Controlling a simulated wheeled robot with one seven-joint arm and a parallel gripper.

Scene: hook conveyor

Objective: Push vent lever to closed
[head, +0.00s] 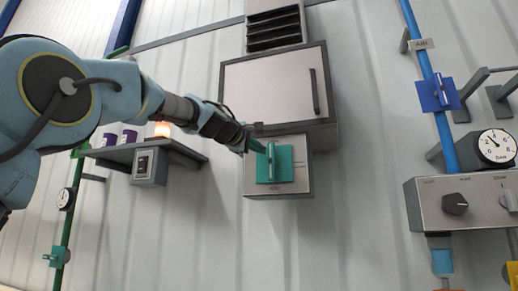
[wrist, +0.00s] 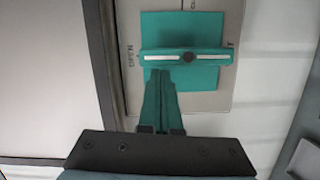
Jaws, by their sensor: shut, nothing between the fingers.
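The vent lever (head: 271,160) is a teal bar on a teal square plate (head: 287,170), fixed to a grey box under a cabinet. The bar stands upright in the head view. In the wrist view the lever (wrist: 210,55) lies crosswise, with a pale stripe and a dark pivot; its left end is by the OPEN label (wrist: 130,57). A partly cut-off label starting with C (wrist: 193,5) is at the top. My gripper (head: 262,148) is shut and empty, by the upper left of the lever. In the wrist view its fingertips (wrist: 161,73) meet the bar's lower edge; contact cannot be told.
The grey cabinet (head: 265,88) with a dark handle is right above the lever box. A blue pipe (head: 430,75) and a knob panel (head: 465,202) are at right. The wall below the box is clear.

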